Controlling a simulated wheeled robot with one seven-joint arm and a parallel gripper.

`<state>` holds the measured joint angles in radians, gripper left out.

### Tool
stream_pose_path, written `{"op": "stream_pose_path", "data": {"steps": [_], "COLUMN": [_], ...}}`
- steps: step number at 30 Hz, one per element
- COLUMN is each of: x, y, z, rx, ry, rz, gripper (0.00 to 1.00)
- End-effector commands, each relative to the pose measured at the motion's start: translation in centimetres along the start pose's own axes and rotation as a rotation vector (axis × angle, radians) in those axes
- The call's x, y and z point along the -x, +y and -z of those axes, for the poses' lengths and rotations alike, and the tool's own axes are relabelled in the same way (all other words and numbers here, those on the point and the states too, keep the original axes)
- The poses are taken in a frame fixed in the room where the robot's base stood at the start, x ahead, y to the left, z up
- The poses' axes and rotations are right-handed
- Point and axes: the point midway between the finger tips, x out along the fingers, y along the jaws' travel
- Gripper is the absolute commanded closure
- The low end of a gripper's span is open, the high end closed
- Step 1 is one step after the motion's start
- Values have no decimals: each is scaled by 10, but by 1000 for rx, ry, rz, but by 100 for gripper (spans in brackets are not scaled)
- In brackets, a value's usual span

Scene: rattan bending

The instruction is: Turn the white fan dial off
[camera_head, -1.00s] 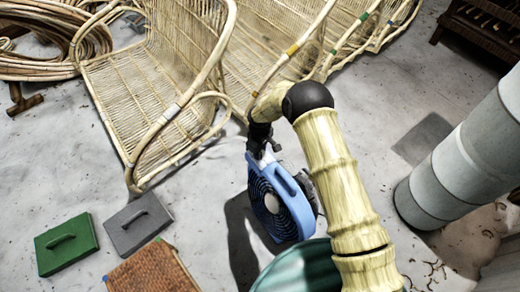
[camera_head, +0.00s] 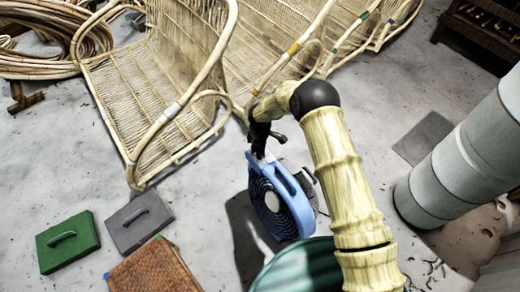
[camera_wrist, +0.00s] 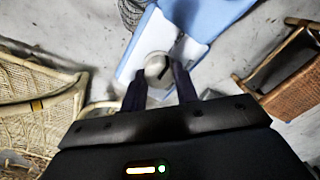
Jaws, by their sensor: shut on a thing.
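The blue fan (camera_head: 281,201) stands upright on the floor, with its round grille facing left in the head view. My gripper (camera_head: 262,152) is above the top of the fan. In the wrist view, the light grey-white dial (camera_wrist: 157,66) sits on a white panel (camera_wrist: 133,48) of the blue fan body. The two dark fingers of my gripper (camera_wrist: 159,80) are on either side of the dial and shut on it. A dark mark shows on the dial, slanting to the upper right. In the head view the dial is hidden or too small to make out.
A rattan chair frame (camera_head: 160,85) stands left of my arm. A teal round container (camera_head: 300,268) is close in front of the fan. A green block (camera_head: 67,243), a grey block (camera_head: 139,222) and a brown woven box (camera_head: 152,272) lie at lower left. A large grey pipe (camera_head: 465,160) is at right.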

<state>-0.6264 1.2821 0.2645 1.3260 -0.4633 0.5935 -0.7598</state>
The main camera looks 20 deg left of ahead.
Motion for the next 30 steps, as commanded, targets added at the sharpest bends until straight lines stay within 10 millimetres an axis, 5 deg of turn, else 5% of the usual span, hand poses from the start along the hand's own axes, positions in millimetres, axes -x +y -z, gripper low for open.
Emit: {"op": "stream_pose_path", "data": {"steps": [4,5,8,20,30], "x": [0,0,0,7,64], "y": [0,0,0,0,1], "z": [-1,-2,-1,0,0], "rx": [-1,-1,-1,-2,-1], "ry": [-2,-3,-2,0,0], "rz": [0,0,0,-1,-2], "gripper": [93,66,48,48,48]}}
